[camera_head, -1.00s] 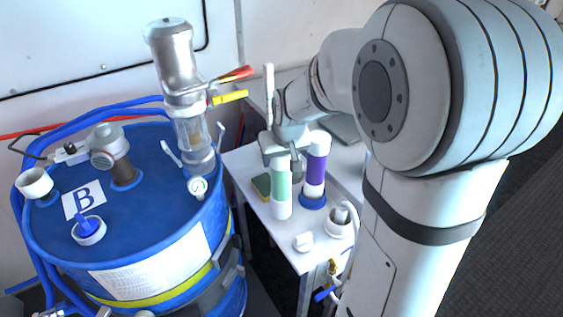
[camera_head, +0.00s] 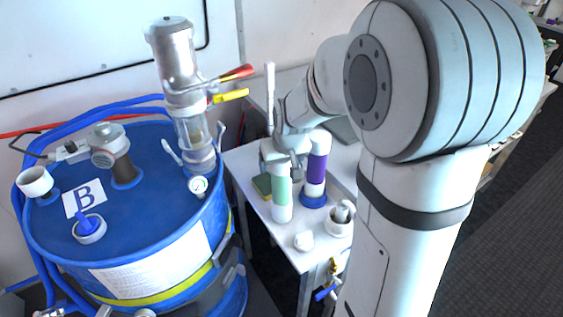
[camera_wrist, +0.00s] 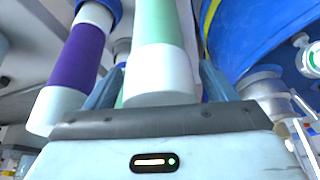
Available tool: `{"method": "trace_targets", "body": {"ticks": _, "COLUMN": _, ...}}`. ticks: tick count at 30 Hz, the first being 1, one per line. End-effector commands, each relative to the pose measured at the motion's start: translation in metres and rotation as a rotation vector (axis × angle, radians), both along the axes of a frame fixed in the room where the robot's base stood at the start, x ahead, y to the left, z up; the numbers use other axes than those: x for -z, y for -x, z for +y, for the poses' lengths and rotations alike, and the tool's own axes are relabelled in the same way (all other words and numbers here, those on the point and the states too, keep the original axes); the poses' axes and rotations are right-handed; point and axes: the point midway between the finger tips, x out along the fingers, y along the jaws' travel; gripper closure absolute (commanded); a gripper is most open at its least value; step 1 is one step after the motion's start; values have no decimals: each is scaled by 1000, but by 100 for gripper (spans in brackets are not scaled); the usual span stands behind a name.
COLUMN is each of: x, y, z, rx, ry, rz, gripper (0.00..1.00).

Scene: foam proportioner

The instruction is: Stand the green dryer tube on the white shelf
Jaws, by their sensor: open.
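The green dryer tube (camera_head: 281,190), pale green with white ends, stands upright on the white shelf (camera_head: 262,222) beside the drum. My gripper (camera_head: 280,160) is at the tube's top end, with its jaws open. In the wrist view the green tube (camera_wrist: 155,28) lies between the two open fingers (camera_wrist: 160,88), its white end close to the palm. I cannot tell from these views whether either finger touches it.
A purple tube (camera_head: 316,168) stands in a blue base (camera_head: 313,201) just right of the green one. The blue drum (camera_head: 125,235) is at left.

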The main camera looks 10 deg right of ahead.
Motion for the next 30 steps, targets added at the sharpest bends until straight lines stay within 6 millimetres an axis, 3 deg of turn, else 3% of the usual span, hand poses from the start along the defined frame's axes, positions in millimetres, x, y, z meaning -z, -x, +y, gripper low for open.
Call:
{"method": "trace_targets", "body": {"ticks": 7, "x": -12, "y": 3, "z": -1, "rx": 1, "ry": 0, "rz": -4, "gripper": 23}}
{"method": "trace_targets", "body": {"ticks": 18, "x": -82, "y": 32, "z": -3, "rx": 2, "ry": 0, "rz": -6, "gripper": 23}}
{"method": "trace_targets", "body": {"ticks": 26, "x": -111, "y": 46, "z": -5, "rx": 3, "ry": 0, "rz": -1, "gripper": 23}}
{"method": "trace_targets", "body": {"ticks": 30, "x": -111, "y": 76, "z": -6, "rx": 14, "ry": 0, "rz": 18, "gripper": 23}}
